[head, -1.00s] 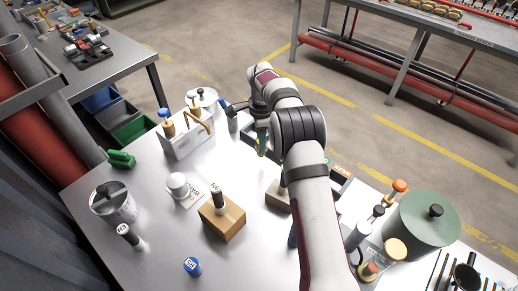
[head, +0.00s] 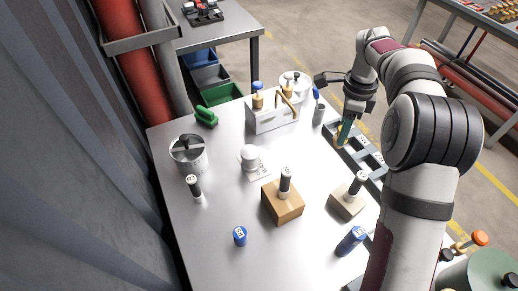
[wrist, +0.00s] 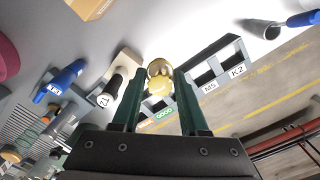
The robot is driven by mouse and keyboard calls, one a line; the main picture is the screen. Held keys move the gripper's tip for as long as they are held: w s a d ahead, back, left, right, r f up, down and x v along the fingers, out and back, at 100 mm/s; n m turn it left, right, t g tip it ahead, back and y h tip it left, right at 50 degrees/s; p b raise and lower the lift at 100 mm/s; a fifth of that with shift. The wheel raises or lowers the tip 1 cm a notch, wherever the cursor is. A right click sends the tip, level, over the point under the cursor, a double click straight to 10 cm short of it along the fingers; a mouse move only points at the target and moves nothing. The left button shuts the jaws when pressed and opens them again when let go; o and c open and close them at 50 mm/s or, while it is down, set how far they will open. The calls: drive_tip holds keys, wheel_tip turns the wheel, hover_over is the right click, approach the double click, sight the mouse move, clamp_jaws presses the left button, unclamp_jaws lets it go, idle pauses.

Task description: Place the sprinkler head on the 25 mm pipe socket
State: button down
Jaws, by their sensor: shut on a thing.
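My gripper (head: 343,132) is above the dark slotted tray at the right of the bench. Its green fingers, also in the wrist view (wrist: 160,88), are shut on a brass sprinkler head (wrist: 159,76), whose round end faces the camera. In the head view the sprinkler head (head: 339,142) is small and partly hidden by the fingers.
A white box with brass fittings (head: 272,120) stands at the back. A metal pot (head: 188,152), white cup (head: 250,157) and green piece (head: 206,116) are left of it. The slotted tray (wrist: 213,66) has labelled compartments. Bench front-left is clear.

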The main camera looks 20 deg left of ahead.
drive_tip(key=s+a+r, duration=0.2)
drive_tip(key=a, duration=0.4)
drive_tip(key=s+a+r, duration=0.2)
drive_tip(key=a, duration=0.4)
hover_over(250, 152)
wheel_tip(250, 152, down, 11)
drive_tip(key=shift+r, duration=0.15)
drive_tip(key=shift+f, duration=0.25)
drive_tip(key=shift+c, duration=2.2)
unclamp_jaws()
drive_tip(key=shift+f, duration=0.15)
